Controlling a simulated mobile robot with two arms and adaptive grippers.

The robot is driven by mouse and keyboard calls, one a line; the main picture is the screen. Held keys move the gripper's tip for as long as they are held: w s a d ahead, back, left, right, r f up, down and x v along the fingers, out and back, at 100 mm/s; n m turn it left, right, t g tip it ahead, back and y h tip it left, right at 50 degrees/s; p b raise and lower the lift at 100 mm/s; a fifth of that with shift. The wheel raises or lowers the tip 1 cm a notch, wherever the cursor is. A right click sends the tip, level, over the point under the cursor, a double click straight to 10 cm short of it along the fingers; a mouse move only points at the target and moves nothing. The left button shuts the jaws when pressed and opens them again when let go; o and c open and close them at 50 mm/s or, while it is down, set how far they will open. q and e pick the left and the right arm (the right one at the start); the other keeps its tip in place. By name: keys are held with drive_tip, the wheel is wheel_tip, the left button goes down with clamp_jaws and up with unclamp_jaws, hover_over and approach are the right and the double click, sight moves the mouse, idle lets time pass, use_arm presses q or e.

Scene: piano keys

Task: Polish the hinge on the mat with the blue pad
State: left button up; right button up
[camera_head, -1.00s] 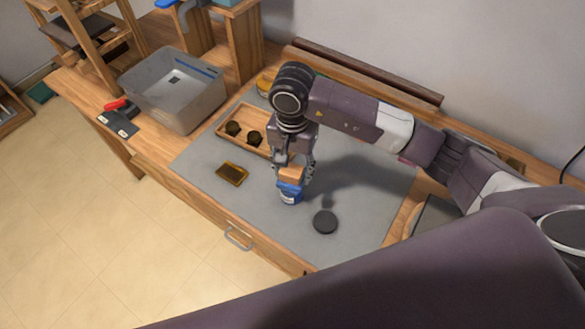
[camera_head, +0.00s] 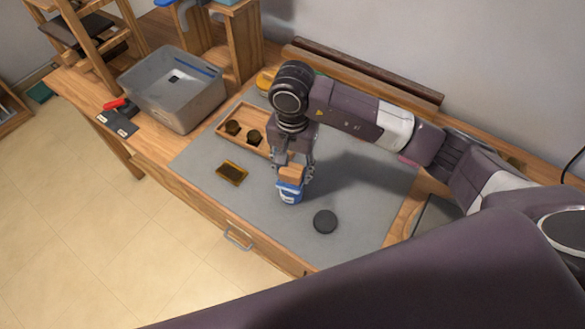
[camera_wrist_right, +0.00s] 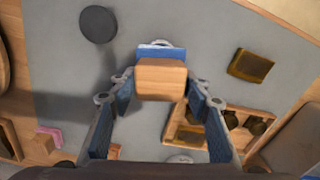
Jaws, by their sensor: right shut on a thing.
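My right gripper (camera_head: 293,172) is shut on the wooden block handle (camera_wrist_right: 161,78) of the blue pad (camera_wrist_right: 160,51). The blue pad (camera_head: 289,190) points down, low over the grey mat (camera_head: 205,150); I cannot tell whether it touches anything beneath. A pale curved edge shows just beyond the pad in the wrist view. The hinge (camera_head: 231,173), a dark plate with brassy edges, lies flat on the mat to the left of the pad, apart from it. It also shows in the wrist view (camera_wrist_right: 250,66). My left gripper is not in view.
A black round disc (camera_head: 325,221) lies on the mat right of the pad. A wooden tray (camera_head: 258,117) with dark brassy parts stands behind the hinge. A grey bin (camera_head: 175,105) and a red-handled tool (camera_head: 114,104) are at the left. The mat around the hinge is clear.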

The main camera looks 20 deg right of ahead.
sight(292, 166)
drive_tip(key=shift+s+f+b, duration=0.1)
drive_tip(key=shift+b, duration=0.2)
idle(1.1)
drive_tip(key=shift+r+p, duration=1.25)
drive_tip(key=shift+r, duration=2.35)
